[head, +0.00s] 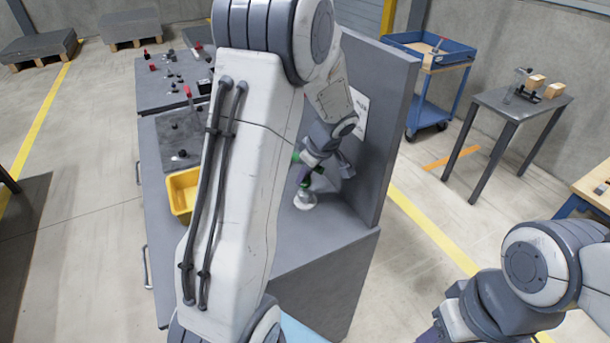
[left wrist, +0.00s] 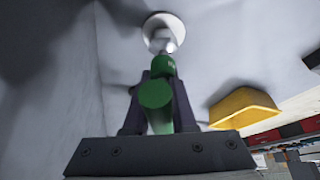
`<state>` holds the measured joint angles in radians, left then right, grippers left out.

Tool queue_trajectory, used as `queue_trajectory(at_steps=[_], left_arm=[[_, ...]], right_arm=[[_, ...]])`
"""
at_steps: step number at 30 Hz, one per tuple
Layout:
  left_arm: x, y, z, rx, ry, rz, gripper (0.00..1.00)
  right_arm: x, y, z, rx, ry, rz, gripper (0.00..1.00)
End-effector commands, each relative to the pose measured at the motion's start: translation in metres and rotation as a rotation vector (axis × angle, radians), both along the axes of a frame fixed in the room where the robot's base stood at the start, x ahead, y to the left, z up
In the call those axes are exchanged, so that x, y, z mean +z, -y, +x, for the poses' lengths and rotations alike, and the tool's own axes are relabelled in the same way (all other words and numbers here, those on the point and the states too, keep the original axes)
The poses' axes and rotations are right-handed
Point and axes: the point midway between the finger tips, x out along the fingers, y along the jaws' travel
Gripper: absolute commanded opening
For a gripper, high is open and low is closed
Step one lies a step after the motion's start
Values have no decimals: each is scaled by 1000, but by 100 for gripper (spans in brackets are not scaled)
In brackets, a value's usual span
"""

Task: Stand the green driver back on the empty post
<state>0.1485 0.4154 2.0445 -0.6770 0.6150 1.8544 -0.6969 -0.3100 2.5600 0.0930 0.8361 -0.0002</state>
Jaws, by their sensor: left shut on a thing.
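My left gripper (head: 303,174) is shut on the green driver (left wrist: 156,94) at the back of the bench, close to the upright grey panel. In the left wrist view its two dark fingers (left wrist: 160,88) are on either side of the green handle. In the head view only bits of green show around the gripper. A round white base with a short pale post (head: 305,201) stands on the bench just below; it also shows in the left wrist view (left wrist: 161,22), in line with the driver's far end. I cannot tell whether driver and post touch.
A yellow bin (head: 183,193) stands on the bench, left of my left arm; it also shows in the left wrist view (left wrist: 243,107). The tall grey panel (head: 385,120) closes off the right side. The bench front (head: 318,278) is clear.

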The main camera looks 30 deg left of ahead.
Motion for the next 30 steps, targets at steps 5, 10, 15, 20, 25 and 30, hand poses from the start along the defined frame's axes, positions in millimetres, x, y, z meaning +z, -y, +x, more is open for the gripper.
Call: queue_trajectory(at_steps=[5, 10, 15, 20, 25, 30], left_arm=[[0, 0, 1, -1, 2, 1, 0], [0, 0, 1, -1, 2, 1, 0], [0, 0, 1, -1, 2, 1, 0], [-1, 0, 1, -1, 3, 1, 0], [-3, 0, 1, 0, 3, 1, 0], [-4, 0, 1, 0, 3, 1, 0]], right_arm=[[-1, 0, 0, 0, 0, 0, 50], [-1, 0, 0, 0, 0, 0, 50], [-1, 0, 0, 0, 0, 0, 50], [-4, 0, 0, 0, 0, 0, 50], [-7, 0, 0, 0, 0, 0, 50], [-10, 0, 0, 0, 0, 0, 50]])
